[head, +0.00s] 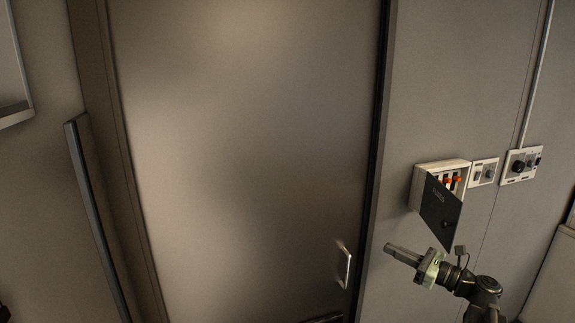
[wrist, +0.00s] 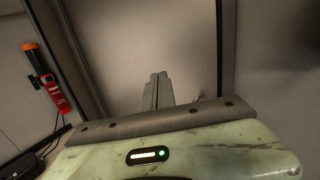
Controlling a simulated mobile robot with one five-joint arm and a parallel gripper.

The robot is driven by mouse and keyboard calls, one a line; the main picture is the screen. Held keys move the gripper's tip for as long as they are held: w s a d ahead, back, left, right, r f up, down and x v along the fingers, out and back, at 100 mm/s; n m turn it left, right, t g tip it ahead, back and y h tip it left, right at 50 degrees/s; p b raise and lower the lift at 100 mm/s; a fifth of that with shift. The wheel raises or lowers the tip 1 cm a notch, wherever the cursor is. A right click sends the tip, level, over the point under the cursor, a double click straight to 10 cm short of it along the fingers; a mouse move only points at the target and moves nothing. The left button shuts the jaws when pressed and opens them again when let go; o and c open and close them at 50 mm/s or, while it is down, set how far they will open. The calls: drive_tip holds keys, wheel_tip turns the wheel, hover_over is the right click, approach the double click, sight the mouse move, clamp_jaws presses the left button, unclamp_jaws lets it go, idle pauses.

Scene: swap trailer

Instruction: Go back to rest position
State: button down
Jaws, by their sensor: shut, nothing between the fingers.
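My gripper (head: 388,248) is at the lower right of the head view, raised in front of the wall between the door and the fuse box. Its fingers point left and are shut with nothing between them. In the wrist view the closed fingers (wrist: 157,90) stand up at the centre, above the pale green gripper body. The tip is apart from the fuse box and from the door handle. The lower arm is cut off by the frame's bottom edge.
A grey door (head: 240,150) with a metal handle (head: 345,265) fills the middle. The fuse box (head: 438,205) has its dark lid hanging open, close above my arm. Switch panels (head: 521,164) are to its right.

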drive_tip(key=w+a+f+n+g, duration=0.1)
drive_tip(key=a+f+n+g, duration=0.15)
drive_tip(key=a, duration=0.55)
drive_tip(key=a+f+n+g, duration=0.2)
drive_tip(key=a+f+g, duration=0.15)
drive_tip(key=a, duration=0.35)
drive_tip(key=s+a+f+n+g+h, duration=0.45)
drive_tip(key=a+f+n, duration=0.45)
drive_tip(key=a+f, duration=0.45)
drive_tip(key=s+f+n+g+h, duration=0.2)
drive_tip(key=s+f+n+h, duration=0.2)
drive_tip(key=s+n+h, duration=0.15)
drive_tip(key=d+f+n+h, duration=0.2)
drive_tip(key=d+n+h, duration=0.1)
drive_tip(key=d+n, duration=0.4)
drive_tip(key=shift+s+d+h, duration=0.2)
drive_tip(key=shift+d+h, duration=0.1)
drive_tip(key=shift+d, duration=1.45)
drive_tip(key=shift+g, duration=0.25)
